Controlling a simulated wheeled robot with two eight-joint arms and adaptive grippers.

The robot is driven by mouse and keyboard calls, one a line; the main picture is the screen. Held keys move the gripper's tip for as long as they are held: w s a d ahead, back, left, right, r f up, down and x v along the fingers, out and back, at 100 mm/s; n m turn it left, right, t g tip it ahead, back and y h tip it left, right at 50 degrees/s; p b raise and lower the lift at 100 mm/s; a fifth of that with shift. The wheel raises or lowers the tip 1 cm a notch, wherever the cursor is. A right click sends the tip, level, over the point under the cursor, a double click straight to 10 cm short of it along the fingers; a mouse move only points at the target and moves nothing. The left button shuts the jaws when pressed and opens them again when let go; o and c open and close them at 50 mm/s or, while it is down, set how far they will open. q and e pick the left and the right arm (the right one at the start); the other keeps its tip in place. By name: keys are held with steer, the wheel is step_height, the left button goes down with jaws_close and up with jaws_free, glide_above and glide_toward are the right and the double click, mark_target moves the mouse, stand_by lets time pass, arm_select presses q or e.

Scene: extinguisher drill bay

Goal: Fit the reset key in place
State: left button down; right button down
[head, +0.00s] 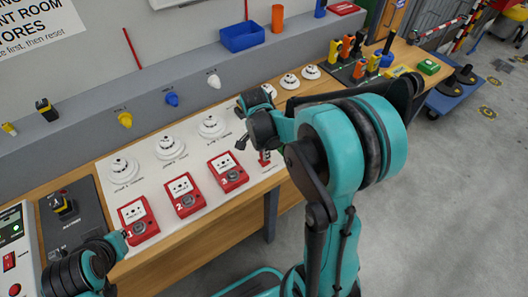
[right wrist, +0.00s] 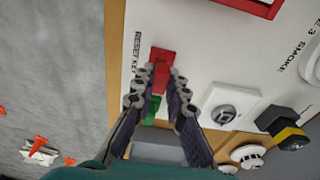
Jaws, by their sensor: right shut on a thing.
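My right gripper (head: 262,148) points down at the right end of the white panel, past call point 3. In the right wrist view my right gripper (right wrist: 158,82) is shut on the reset key, whose red part (right wrist: 161,62) shows at the fingertips beside the printed words RESET KEY. A green piece (right wrist: 152,107) shows between the fingers, further back. In the head view a small red part (head: 264,158) shows beneath the gripper. The fingers hide where the key meets the panel. Only part of my left arm shows at lower left; its jaws are not clear.
Three red call points, numbered 1 (head: 138,221), 2 (head: 185,195) and 3 (head: 228,172), line the panel (head: 165,222). White detectors (head: 171,148) stand behind them. A blue bin (head: 242,37) is on the ledge. A blue trolley (head: 458,92) stands beyond the bench's right end.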

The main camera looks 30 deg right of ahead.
steer(key=shift+f+b, duration=0.7)
steer(key=shift+f, duration=0.05)
stand_by(0.7)
steer(key=c, duration=1.1)
jaws_free()
steer(key=shift+c, duration=0.2)
steer(key=shift+r, duration=0.1)
steer(key=shift+r+p, duration=2.75)
steer(key=shift+r, duration=0.7)
